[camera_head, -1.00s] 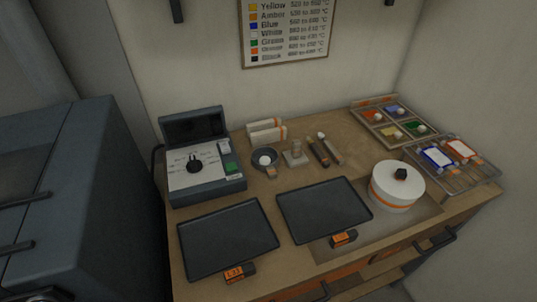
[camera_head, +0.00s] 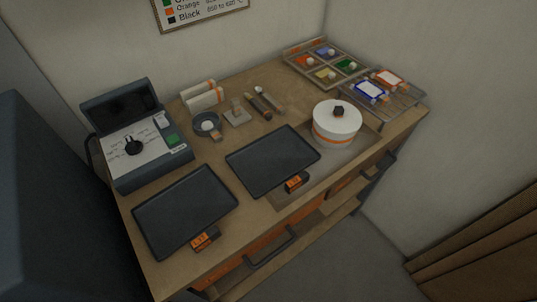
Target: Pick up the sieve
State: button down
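A small round dark-rimmed dish with a pale round thing in its middle and a short tan piece at its front, which looks like the sieve (camera_head: 197,127), sits on the wooden worktop behind the trays. It is small in view, so I cannot be sure of its mesh. My gripper is not in view.
Two dark trays (camera_head: 186,212) (camera_head: 272,160) with orange tags lie along the front. A grey control box (camera_head: 150,150) stands left of the sieve.

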aim_at(206, 123)
jog(key=i+l, duration=0.35)
jog(key=l, duration=0.15)
jog(key=i+l, duration=0.35)
jog(key=l, duration=0.15)
jog(key=u, duration=0.4)
jog(key=i+l+u, duration=0.1)
jog(key=u, duration=0.25)
jog(key=l+u, duration=0.2)
jog(key=u, duration=0.2)
jog(key=l+u, duration=0.1)
jog(key=u, duration=0.3)
